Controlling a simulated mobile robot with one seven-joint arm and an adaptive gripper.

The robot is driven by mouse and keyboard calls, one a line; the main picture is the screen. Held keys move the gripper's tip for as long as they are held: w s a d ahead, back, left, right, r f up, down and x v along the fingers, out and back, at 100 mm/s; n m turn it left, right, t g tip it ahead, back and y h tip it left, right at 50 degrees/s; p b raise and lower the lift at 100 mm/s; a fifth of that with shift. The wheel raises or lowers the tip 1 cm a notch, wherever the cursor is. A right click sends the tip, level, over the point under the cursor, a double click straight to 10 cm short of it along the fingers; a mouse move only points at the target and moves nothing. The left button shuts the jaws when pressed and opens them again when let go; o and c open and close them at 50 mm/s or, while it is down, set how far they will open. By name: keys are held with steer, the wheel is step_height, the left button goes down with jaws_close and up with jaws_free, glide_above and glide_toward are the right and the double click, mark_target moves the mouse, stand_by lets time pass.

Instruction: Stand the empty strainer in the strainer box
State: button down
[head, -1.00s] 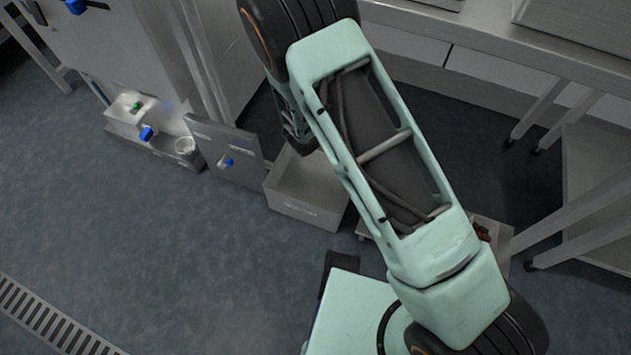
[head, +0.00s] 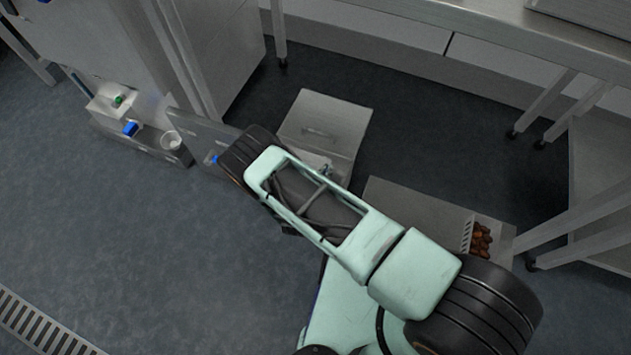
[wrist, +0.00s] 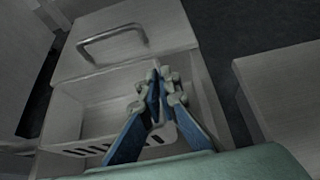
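My gripper (wrist: 158,92) is inside or just over the open box (wrist: 92,76) in the wrist view. Its blue fingers converge, and their tips are close together. A light grey slotted piece, which looks like the strainer (wrist: 88,150), lies across the lower part of the wrist view, behind the fingers. It appears held by the fingers, though the contact point is hidden. A flat panel with a bar handle (wrist: 112,38) is at the box's far side. The panel also shows in the head view (head: 340,113). My arm hides most of the box there.
A low tray (head: 405,205) stands to the right, with brown dates (head: 481,241) by a slotted wall. At left is a low bench (head: 150,146) with a blue item (head: 130,129) and a round white cup (head: 171,140). Open floor lies at lower left.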

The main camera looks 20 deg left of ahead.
step_height(320, 180, down, 8)
steer(key=b, duration=0.3)
steer(key=shift+r, duration=0.1)
steer(key=c, duration=2.7)
jaws_free()
steer(key=shift+f, duration=0.25)
steer(key=o, duration=0.5)
steer(key=shift+o, duration=0.2)
steer(key=shift+r, duration=0.15)
